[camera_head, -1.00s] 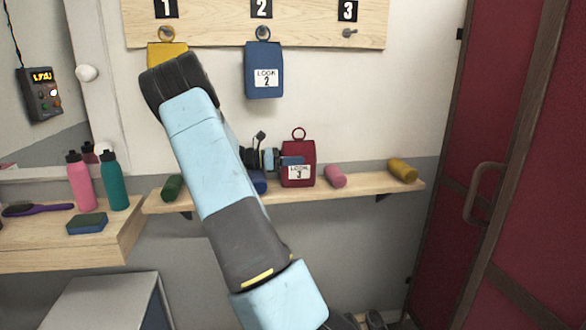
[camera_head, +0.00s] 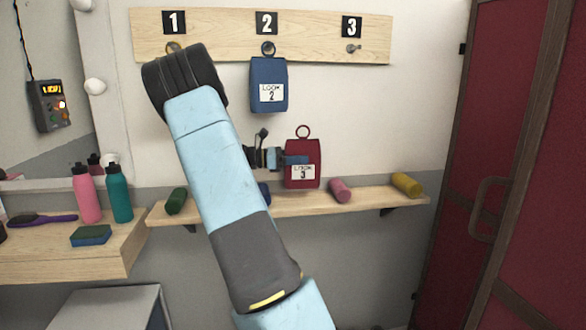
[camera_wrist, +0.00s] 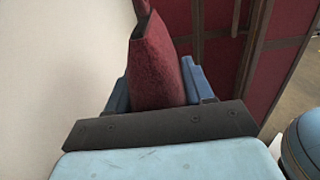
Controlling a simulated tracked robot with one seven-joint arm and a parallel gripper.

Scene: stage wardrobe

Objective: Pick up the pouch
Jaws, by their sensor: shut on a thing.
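My arm hides part of the wrist in the head view.
A blue "LOOK 2" pouch (camera_head: 268,78) hangs from hook 2; hook 3 (camera_head: 353,48) is bare. The shelf (camera_head: 290,207) holds a green roll (camera_head: 176,200), a pink roll (camera_head: 340,190) and a yellow roll (camera_head: 407,183). A red door (camera_head: 520,120) stands at right.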

